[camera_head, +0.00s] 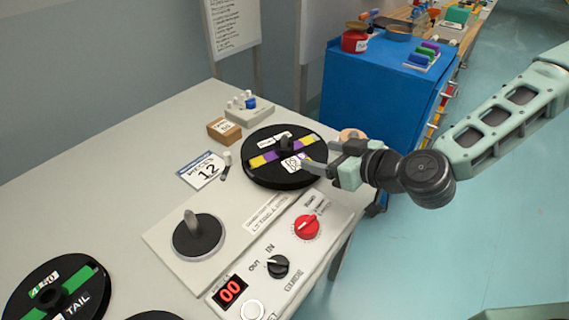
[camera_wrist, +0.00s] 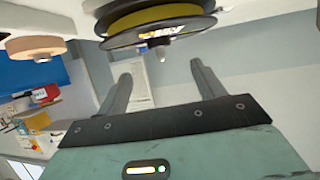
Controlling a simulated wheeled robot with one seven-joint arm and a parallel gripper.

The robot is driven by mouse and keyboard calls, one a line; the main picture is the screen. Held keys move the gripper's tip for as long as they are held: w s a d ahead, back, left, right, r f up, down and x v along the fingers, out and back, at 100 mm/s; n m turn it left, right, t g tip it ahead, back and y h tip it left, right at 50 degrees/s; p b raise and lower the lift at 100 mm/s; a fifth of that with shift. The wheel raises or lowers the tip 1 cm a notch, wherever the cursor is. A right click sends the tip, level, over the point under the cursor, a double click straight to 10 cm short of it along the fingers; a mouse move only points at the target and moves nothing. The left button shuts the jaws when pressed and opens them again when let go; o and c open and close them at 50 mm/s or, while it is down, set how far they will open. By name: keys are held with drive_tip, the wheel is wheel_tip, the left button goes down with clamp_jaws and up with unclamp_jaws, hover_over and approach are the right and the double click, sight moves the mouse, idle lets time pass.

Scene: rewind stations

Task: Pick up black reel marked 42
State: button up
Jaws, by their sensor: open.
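A black reel (camera_head: 262,173) with a yellow and purple band lies flat on the grey bench; its white label is too small to read surely, so I cannot confirm a 42. In the wrist view a black reel (camera_wrist: 110,22) with yellow inside shows at the top, beyond the fingertips. My gripper (camera_head: 318,160) is at the reel's right edge in the head view, open. In the wrist view my gripper's two fingers (camera_wrist: 160,68) stand wide apart with nothing between them. Whether a finger touches the reel I cannot tell.
A winding station (camera_head: 165,240) with a spindle, knobs and a red 00 display lies in front. A green-banded black reel (camera_head: 25,300) is at lower left, with another cut off beside it. A card marked 12 (camera_head: 203,170), a small brown box (camera_head: 224,129) and a blue cabinet (camera_head: 350,85) stand behind.

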sight(287, 147)
drive_tip(key=b+x, duration=0.4)
drive_tip(key=shift+w+a+f, duration=0.1)
drive_tip(key=shift+a+f, duration=0.1)
drive_tip(key=shift+a, duration=0.2)
drive_tip(key=shift+d+x, duration=0.2)
drive_tip(key=shift+x, duration=2.95)
drive_tip(key=shift+w, duration=0.2)
drive_tip(key=c, duration=1.3)
